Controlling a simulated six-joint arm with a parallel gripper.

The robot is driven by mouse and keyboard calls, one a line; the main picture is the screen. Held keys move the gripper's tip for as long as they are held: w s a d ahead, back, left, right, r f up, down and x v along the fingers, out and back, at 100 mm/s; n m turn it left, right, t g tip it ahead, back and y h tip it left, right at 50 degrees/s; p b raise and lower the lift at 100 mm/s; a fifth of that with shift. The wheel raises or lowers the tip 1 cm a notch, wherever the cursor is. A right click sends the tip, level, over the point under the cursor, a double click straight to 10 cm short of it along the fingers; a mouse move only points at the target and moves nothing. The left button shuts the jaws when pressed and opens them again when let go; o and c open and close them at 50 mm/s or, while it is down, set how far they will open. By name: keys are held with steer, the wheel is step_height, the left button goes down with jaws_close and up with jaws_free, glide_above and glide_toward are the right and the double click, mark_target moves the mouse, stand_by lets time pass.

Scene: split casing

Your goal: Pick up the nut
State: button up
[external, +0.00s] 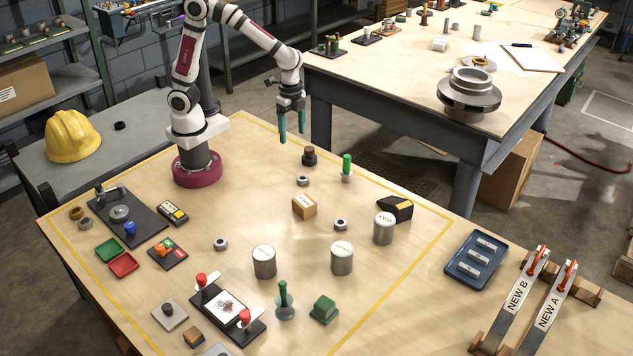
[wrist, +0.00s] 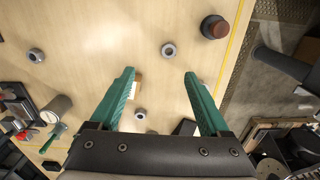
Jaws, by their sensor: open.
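Three grey metal nuts lie apart on the wooden table. One nut (external: 303,181) is near the dark red-brown knob; a second nut (external: 340,224) lies right of the small wooden block; a third nut (external: 220,243) is farther left. Three nuts also show in the wrist view: an upper nut (wrist: 168,49) just beyond the fingertips, a lower nut (wrist: 141,115) between the fingers, and a left nut (wrist: 35,56). My gripper (external: 292,136) hangs above the table with its green fingers pointing down. In the wrist view the fingers (wrist: 159,74) are spread, with nothing held.
A red-brown knob (external: 309,157) and a green-topped peg (external: 347,167) stand near the first nut. A small wooden block (external: 304,206) and metal canisters (external: 264,262) stand nearer the camera. A second bench (external: 400,80) is behind. Bare tabletop surrounds the nuts.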

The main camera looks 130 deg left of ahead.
steer(key=shift+n, duration=0.3)
steer(key=f, duration=0.6)
steer(key=w+a+f, duration=0.1)
steer(key=f, duration=0.4)
steer(key=a+f, duration=0.1)
steer(key=f, duration=0.5)
steer(key=shift+w+a+f, duration=0.2)
steer(key=shift+a+f, duration=0.05)
steer(key=shift+f, duration=0.05)
jaws_close()
